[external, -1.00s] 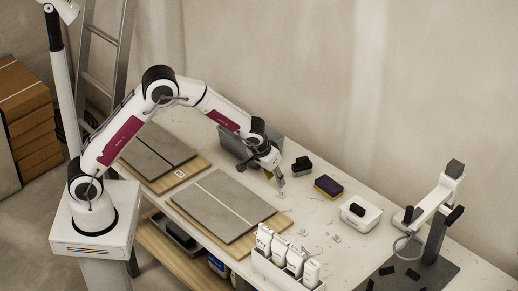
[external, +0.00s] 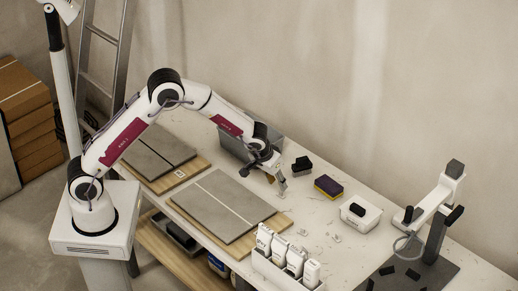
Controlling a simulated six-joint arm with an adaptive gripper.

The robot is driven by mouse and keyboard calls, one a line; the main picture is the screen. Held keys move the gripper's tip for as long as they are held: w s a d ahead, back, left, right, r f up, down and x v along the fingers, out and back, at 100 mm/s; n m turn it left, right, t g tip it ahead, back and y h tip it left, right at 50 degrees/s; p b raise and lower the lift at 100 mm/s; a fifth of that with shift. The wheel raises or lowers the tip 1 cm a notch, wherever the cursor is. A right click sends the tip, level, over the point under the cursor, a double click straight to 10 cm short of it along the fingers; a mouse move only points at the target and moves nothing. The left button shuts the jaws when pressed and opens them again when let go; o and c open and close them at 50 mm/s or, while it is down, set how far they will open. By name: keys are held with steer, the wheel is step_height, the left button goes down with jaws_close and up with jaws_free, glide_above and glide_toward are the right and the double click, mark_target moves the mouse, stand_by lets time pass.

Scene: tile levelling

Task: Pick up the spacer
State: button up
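Small pale spacers lie on the white worktop (external: 345,188). One spacer (external: 304,233) is in front and to the right of my gripper, and another spacer (external: 336,237) is farther right. My gripper (external: 282,193) points down, low over the worktop, to the right of the tile pair with a pale joint (external: 212,203). The fingertips are too small here to show whether they are apart or hold anything. Any spacer right beneath them is hidden or too small to make out.
A dark block (external: 302,165), a purple and yellow sponge (external: 328,186) and a white box (external: 360,214) stand to the right. A grey bin (external: 265,135) is behind my wrist. A rack of white bottles (external: 285,265) is at the front edge.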

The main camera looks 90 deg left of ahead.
mark_target(280, 196)
stand_by(0.3)
steer(key=shift+x, duration=2.6)
steer(key=shift+d, duration=0.1)
steer(key=shift+c, duration=0.5)
steer(key=c, duration=0.7)
